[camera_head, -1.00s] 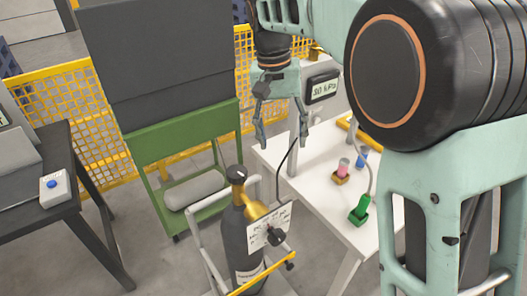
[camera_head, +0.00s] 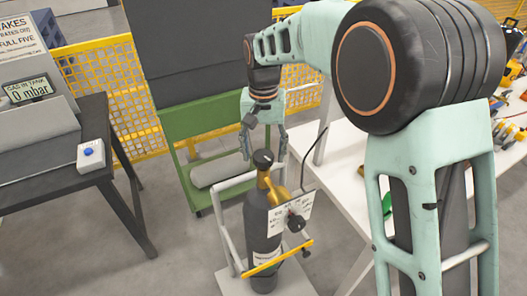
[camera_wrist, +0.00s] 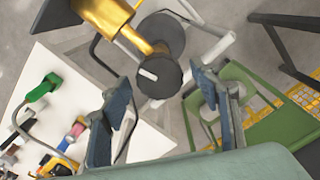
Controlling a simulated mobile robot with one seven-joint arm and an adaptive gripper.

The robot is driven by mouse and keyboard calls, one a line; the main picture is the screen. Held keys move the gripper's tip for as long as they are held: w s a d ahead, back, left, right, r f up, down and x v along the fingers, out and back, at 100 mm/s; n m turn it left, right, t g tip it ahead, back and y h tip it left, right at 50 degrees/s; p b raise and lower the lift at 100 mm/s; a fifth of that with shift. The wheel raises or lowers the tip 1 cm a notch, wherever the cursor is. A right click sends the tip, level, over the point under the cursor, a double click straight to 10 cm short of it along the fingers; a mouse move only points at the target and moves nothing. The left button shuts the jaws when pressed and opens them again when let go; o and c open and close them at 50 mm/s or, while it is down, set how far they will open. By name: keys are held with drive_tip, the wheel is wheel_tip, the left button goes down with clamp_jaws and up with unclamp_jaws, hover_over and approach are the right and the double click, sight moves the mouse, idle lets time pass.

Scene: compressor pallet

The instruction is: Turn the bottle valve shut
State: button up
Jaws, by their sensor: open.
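The dark gas bottle (camera_head: 262,235) stands upright in a white cart, with a brass neck. Its black valve knob (camera_head: 263,157) is on top; in the wrist view the round knob (camera_wrist: 172,86) carries a white mark, beside the brass fitting (camera_wrist: 120,22). My gripper (camera_head: 264,148) points down over the bottle top, its fingers spread. In the wrist view my gripper (camera_wrist: 160,106) is open and empty, with the knob showing between and beyond the fingertips. In the head view the fingertips reach about knob height; I cannot tell whether they touch it.
A placard (camera_head: 290,212) with a black knob is at the bottle's right, above a yellow bar (camera_head: 278,260). A green cart (camera_head: 190,125) stands behind. A dark table (camera_head: 60,165) at left holds a display reading 0 mbar. A white table (camera_head: 345,165) is at right.

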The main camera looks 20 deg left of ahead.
sight(264, 155)
drive_tip(key=shift+f, duration=0.2)
drive_tip(key=shift+c, duration=0.6)
drive_tip(key=c, duration=1)
drive_tip(key=shift+m, duration=1.6)
drive_tip(key=shift+c, duration=0.2)
drive_tip(key=o, duration=1.2)
drive_tip(key=shift+c, duration=0.2)
wheel_tip(264, 155, up, 12)
